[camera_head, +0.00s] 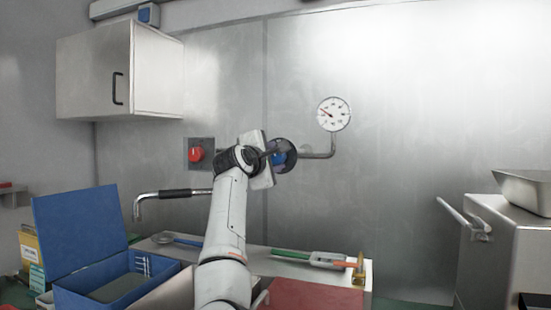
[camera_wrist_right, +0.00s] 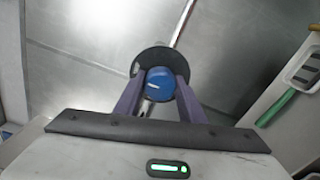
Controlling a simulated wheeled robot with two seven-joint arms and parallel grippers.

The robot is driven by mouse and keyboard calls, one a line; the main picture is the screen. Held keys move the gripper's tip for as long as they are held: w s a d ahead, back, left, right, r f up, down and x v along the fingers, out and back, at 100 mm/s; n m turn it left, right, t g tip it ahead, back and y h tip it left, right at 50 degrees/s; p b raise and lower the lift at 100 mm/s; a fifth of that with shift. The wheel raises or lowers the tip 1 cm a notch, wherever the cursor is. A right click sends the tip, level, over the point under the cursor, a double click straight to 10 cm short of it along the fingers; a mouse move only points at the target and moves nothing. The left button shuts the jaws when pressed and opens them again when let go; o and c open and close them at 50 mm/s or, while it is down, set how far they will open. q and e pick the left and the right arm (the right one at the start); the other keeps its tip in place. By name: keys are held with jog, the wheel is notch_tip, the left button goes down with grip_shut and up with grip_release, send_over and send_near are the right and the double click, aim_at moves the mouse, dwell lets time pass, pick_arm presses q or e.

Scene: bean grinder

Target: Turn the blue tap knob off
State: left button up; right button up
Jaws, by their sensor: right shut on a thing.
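The blue tap knob (camera_head: 279,158) is on the metal wall, in front of a dark round disc (camera_head: 290,150), at the left end of a pipe. In the right wrist view the knob (camera_wrist_right: 160,84) is round and blue with a short white mark that lies nearly level. My right gripper (camera_head: 273,158) reaches up to the wall and is shut on the knob. In the right wrist view its two purple fingers (camera_wrist_right: 158,92) stand on either side of the knob. My left gripper is not in view.
A pipe (camera_head: 318,155) runs from the knob to a round gauge (camera_head: 333,114). A red knob (camera_head: 196,154) is left of my arm. Below are a spout with a black sleeve (camera_head: 175,193), an open blue box (camera_head: 82,232) and a bench with tools (camera_head: 320,258).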

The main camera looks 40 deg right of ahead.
jog(key=o, duration=1)
jog(key=shift+o, duration=0.2)
